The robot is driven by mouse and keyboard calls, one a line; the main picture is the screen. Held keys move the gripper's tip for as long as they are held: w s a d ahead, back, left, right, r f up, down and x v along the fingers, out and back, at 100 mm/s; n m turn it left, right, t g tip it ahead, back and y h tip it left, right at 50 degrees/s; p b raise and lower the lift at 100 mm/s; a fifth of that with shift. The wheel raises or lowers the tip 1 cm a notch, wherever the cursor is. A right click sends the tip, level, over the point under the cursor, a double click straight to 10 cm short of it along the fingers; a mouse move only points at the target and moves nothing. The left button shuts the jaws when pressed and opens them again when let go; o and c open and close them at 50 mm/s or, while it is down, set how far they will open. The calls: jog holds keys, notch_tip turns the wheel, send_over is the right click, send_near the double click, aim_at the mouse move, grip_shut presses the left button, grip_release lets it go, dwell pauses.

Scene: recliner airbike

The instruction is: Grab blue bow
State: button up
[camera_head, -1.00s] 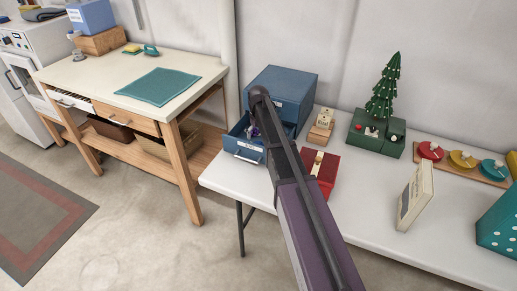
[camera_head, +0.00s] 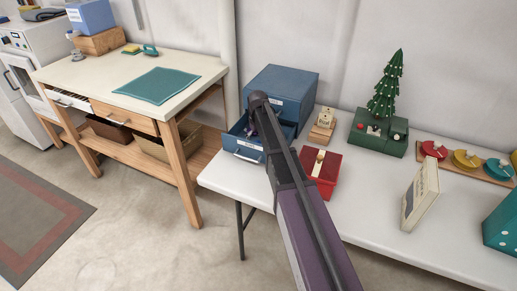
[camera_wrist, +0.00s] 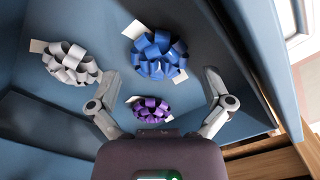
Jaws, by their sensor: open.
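The blue bow (camera_wrist: 157,56) lies in the open blue drawer (camera_head: 243,147), with a white tag beside it. A purple bow (camera_wrist: 150,109) lies closer to my palm, between the fingers. A silver bow (camera_wrist: 72,65) lies to the left, outside the left finger. In the head view my arm hides much of the drawer, and the blue bow cannot be made out there.
The drawer's walls surround the bows, with one wall (camera_wrist: 262,75) close to the right finger. The blue cabinet (camera_head: 284,92) stands behind. A red box (camera_head: 325,172) and a small wooden stand (camera_head: 321,133) are to the right on the white table (camera_head: 370,215).

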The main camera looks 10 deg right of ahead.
jog(key=shift+f+b, duration=0.7)
jog(key=shift+f, duration=0.25)
jog(key=c, duration=0.6)
